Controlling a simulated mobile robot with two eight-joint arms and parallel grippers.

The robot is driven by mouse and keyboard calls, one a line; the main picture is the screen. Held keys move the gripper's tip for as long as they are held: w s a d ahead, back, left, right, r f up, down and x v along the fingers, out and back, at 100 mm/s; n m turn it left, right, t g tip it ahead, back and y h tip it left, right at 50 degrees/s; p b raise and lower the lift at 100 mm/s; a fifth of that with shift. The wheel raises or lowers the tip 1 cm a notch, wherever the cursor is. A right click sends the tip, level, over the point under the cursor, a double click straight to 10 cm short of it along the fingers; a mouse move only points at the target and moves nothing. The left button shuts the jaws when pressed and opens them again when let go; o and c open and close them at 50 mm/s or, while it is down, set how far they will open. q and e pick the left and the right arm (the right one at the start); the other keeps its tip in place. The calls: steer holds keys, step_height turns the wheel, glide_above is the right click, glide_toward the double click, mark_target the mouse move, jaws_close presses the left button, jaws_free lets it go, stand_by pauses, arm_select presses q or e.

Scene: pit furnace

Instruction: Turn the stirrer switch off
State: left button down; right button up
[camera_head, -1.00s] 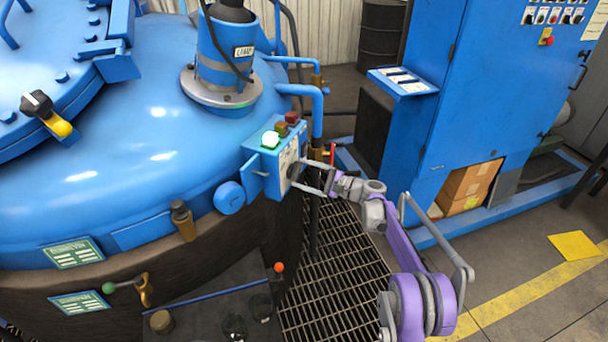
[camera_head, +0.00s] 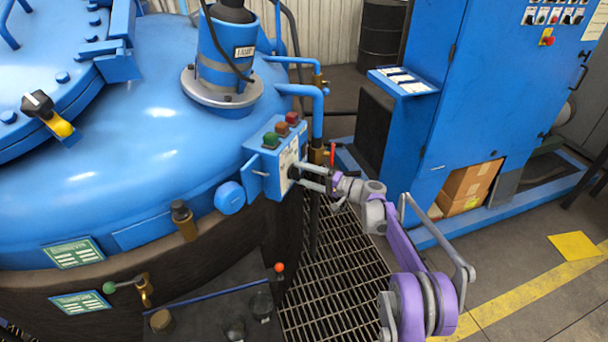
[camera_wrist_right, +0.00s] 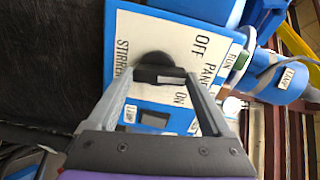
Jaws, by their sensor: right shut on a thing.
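The stirrer switch is a black round knob (camera_wrist_right: 152,62) on a white panel (camera_wrist_right: 190,30) lettered STIRRER, OFF and ON in the right wrist view. The panel is on the side of a small blue control box (camera_head: 258,181) at the furnace rim. My right gripper (camera_head: 299,175) is at this panel, its fingers on either side of the knob and shut on it. In the right wrist view, my right gripper (camera_wrist_right: 158,84) partly frames the knob. Which mark the knob points at is hard to tell. The green lamp (camera_head: 271,140) on the box top looks unlit. My left gripper is out of view.
The big blue furnace lid (camera_head: 130,150) fills the left, with a motor (camera_head: 228,65) on top. A tall blue cabinet (camera_head: 480,100) stands at the right. Floor grating (camera_head: 335,270) lies below my right arm. A red-tipped lever (camera_head: 332,152) stands close beside the gripper.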

steer(key=n, duration=0.3)
steer(key=shift+n, duration=0.3)
steer(key=shift+s+n+p, duration=0.1)
steer(key=shift+n+p, duration=0.2)
steer(key=shift+n, duration=1.5)
steer(key=o, duration=1.2)
steer(key=shift+c, duration=0.2)
steer(key=v, duration=1.1)
steer(key=shift+a, duration=0.1)
